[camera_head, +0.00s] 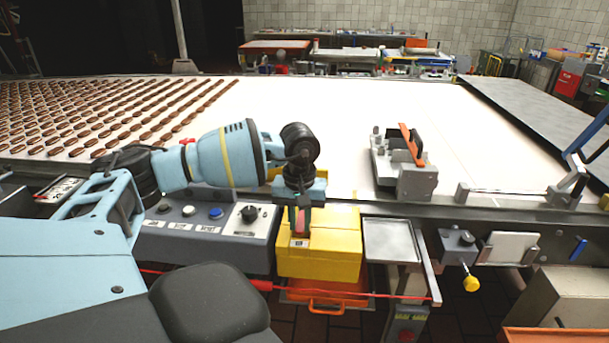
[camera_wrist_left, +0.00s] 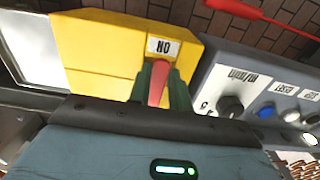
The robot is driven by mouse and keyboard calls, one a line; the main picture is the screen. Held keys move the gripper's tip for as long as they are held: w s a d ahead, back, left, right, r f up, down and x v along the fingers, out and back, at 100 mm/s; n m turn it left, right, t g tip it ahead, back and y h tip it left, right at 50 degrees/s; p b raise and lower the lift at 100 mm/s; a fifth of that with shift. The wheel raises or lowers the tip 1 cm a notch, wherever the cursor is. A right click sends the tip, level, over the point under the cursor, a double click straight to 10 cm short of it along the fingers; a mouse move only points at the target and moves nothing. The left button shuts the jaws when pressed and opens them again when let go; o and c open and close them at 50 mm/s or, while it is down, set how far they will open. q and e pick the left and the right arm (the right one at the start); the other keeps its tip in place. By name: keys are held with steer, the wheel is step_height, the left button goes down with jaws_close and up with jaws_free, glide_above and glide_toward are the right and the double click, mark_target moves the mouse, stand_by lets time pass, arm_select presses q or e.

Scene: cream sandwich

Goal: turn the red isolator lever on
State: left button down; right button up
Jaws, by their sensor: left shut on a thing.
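The red isolator lever (camera_wrist_left: 157,84) is on the face of the yellow isolator box (camera_wrist_left: 105,62), beside a white label reading ON. In the head view the yellow box (camera_head: 343,243) stands at the front of the conveyor, and a bit of the red lever (camera_head: 301,222) shows between the fingers. My left gripper (camera_head: 300,218) points down at the box and is shut on the lever. In the left wrist view the fingers (camera_wrist_left: 160,92) sit on both sides of the lever. The lever's lower part is hidden by the gripper. My right gripper is not in view.
A grey control panel (camera_head: 215,232) with knobs and buttons is left of the box. A metal tray (camera_head: 391,241) is at its right. A red cord (camera_head: 263,285) runs below. The white conveyor (camera_head: 300,120) behind carries rows of brown biscuits (camera_head: 100,115) at left.

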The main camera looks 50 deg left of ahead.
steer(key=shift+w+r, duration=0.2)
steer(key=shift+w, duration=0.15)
arm_select(q)
steer(key=c, duration=1.3)
jaws_free()
steer(key=shift+a, duration=0.1)
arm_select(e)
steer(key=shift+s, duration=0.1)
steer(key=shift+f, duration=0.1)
arm_select(q)
steer(key=shift+r, duration=0.5)
step_height(320, 180, up, 6)
steer(key=shift+r, duration=0.45)
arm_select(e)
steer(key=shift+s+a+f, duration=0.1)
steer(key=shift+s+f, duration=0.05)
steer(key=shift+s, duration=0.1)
